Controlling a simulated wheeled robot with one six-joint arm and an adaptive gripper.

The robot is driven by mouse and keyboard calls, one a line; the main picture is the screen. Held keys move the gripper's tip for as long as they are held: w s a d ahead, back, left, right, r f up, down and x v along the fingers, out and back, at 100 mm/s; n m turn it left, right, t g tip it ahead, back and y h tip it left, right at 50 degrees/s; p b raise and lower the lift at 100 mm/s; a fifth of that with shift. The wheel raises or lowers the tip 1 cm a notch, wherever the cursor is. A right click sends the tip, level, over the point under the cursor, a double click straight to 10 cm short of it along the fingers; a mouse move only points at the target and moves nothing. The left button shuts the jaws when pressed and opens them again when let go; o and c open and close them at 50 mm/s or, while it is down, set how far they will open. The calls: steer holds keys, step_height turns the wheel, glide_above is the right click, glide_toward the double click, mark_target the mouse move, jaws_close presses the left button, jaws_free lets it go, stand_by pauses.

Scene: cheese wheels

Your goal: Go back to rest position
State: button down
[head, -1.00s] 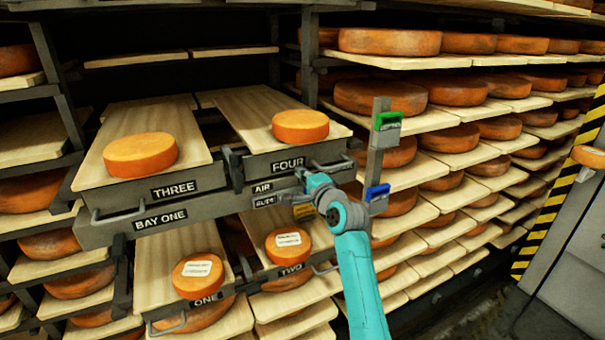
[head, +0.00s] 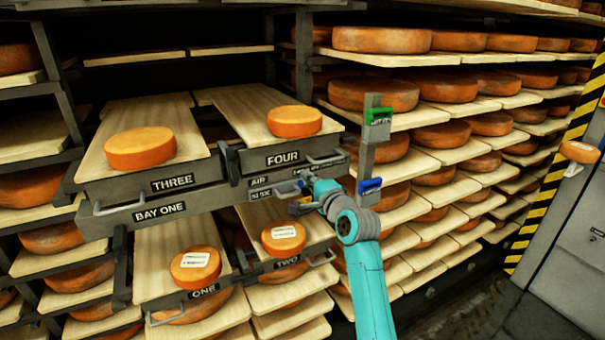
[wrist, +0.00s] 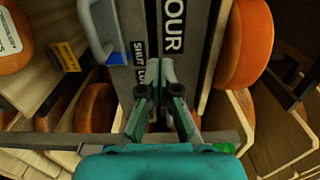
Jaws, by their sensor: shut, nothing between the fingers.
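My gripper (head: 298,194) is in front of the metal front of drawer FOUR (head: 283,160), at the end of my teal arm. In the wrist view my gripper (wrist: 160,70) has its two fingers together with nothing between them. They point at the grey front beside the lettering FOUR (wrist: 172,25). I cannot tell whether they touch it.
Cheese wheels lie on boards THREE (head: 140,148) and FOUR (head: 294,122); labelled wheels lie on ONE (head: 195,265) and TWO (head: 284,238). A post with green (head: 378,116) and blue (head: 369,187) clips stands close to my arm. Loaded racks (head: 440,140) are at right.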

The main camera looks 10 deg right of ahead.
steer(key=s+d+f+n+g+h, duration=0.1)
steer(key=s+d+f+n+h, duration=0.15)
steer(key=s+f, duration=1.35)
steer(key=s+d+f+n+h, duration=0.25)
steer(key=s+f, duration=0.85)
steer(key=s, duration=0.8)
steer(key=s+d+f+n, duration=0.15)
steer(key=s+n, duration=0.25)
steer(key=s, duration=1.4)
steer(key=s+r+n, duration=0.2)
steer(key=s+r, duration=0.1)
steer(key=s, duration=0.4)
steer(key=s+r+n+g, duration=0.1)
steer(key=s+r+n, duration=0.1)
steer(key=s, duration=0.6)
steer(key=shift+s+r+n+h, duration=0.2)
steer(key=shift+r+n+h, duration=0.15)
steer(key=shift+n, duration=0.35)
steer(key=shift+a, duration=0.1)
